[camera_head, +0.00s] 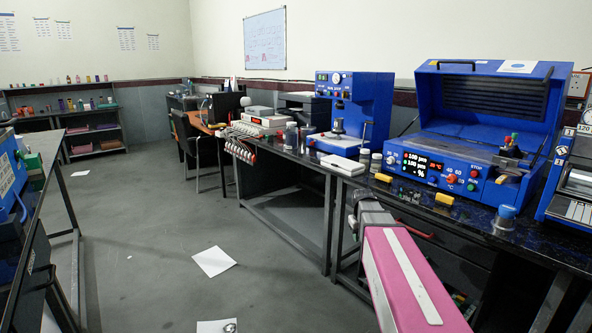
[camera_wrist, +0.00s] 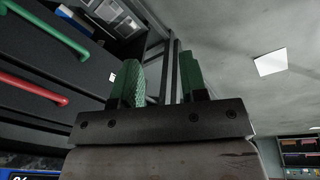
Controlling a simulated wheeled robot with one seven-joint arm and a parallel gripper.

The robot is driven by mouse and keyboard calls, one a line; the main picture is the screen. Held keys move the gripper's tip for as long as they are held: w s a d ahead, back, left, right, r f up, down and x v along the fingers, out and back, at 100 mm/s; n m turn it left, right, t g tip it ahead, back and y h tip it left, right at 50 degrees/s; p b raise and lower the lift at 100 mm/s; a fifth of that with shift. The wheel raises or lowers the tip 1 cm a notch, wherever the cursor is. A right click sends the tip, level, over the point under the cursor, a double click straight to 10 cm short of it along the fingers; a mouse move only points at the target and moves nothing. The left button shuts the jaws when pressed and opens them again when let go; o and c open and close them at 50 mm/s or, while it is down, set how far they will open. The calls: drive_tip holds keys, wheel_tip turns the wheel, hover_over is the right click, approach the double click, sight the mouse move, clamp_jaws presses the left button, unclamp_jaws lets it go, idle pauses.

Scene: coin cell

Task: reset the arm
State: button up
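My arm, with a pink and white link, reaches in from the bottom right in the head view, beside the front edge of the long dark bench (camera_head: 420,212). The fingers of my gripper are not clear in that view. In the wrist view my gripper (camera_wrist: 162,82) shows two green finger pads standing well apart. It is open, with nothing between the pads. Behind them are a dark metal frame and the grey floor (camera_wrist: 235,35).
On the bench stand a blue machine with an open lid (camera_head: 460,135), a blue press (camera_head: 355,105) and small jars. Drawers with green and red handles (camera_wrist: 45,28) are close at left in the wrist view. Paper sheets (camera_head: 214,261) lie on the floor. The aisle is otherwise mostly clear.

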drive_tip(key=s+a+f+m, duration=0.1)
drive_tip(key=s+a+f, duration=0.2)
drive_tip(key=s, duration=0.6)
drive_tip(key=s+a+f+m+g+y, duration=0.1)
drive_tip(key=s+a+f, duration=0.2)
drive_tip(key=s+f, duration=0.4)
drive_tip(key=s, duration=0.2)
drive_tip(key=shift+s+a+f, duration=0.15)
drive_tip(key=shift+s+a, duration=0.25)
